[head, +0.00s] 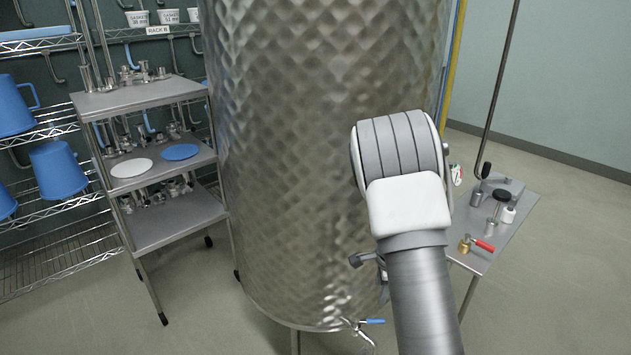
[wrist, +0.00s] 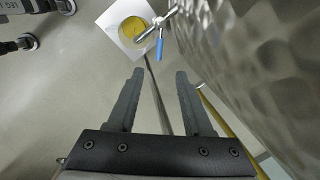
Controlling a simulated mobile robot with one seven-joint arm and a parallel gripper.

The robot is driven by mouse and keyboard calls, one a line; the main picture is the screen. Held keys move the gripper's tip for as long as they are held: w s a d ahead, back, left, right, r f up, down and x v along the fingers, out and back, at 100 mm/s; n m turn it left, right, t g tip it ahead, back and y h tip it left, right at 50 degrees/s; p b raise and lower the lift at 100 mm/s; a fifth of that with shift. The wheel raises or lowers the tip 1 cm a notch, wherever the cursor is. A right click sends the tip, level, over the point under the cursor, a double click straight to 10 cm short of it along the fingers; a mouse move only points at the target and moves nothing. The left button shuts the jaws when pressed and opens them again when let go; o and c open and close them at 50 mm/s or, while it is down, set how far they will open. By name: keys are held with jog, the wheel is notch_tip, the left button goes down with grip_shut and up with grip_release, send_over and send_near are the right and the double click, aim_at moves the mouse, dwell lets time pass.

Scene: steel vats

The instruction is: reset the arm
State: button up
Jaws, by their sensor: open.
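My arm (head: 405,200) reaches up in front of the large dimpled steel vat (head: 300,150) in the head view. The arm hides my gripper there, or most of it. In the wrist view my gripper (wrist: 160,73) is open, with its two dark fingers apart and nothing between them. Beyond the fingertips is a valve with a blue handle (wrist: 159,48), close to the vat wall (wrist: 265,60). The blue handle also shows low on the vat in the head view (head: 372,321).
A steel shelf cart (head: 135,97) with fittings and two discs stands left of the vat. A small side table (head: 485,240) with a red-handled valve (head: 482,245) stands right. A white sheet with a yellow round (wrist: 131,28) lies below the valve. Open floor (head: 560,290) is at right.

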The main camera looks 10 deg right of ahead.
jog(key=s+a+r+n+t+y, duration=0.1)
jog(key=s+a+r+n, duration=0.2)
jog(key=r, duration=0.4)
jog(key=s+a+r+n, duration=0.3)
jog(key=r, duration=0.4)
jog(key=s+a+r+n+t+y, duration=0.1)
jog(key=s+a+r+n, duration=0.25)
jog(key=r, duration=0.35)
jog(key=s+a+r+n+t+h, duration=0.1)
jog(key=s+r+n, duration=0.4)
jog(key=s, duration=0.4)
jog(key=s+a+r+n+t+h, duration=0.15)
jog(key=s+r+n, duration=0.3)
jog(key=s, duration=0.45)
notch_tip(320, 180, up, 14)
jog(key=g+p, duration=0.1)
jog(key=p, duration=1.3)
jog(key=shift+w+f+n+y, duration=0.15)
jog(key=shift+w+n+y, duration=0.15)
jog(key=shift+y, duration=0.15)
jog(key=shift+s, duration=0.15)
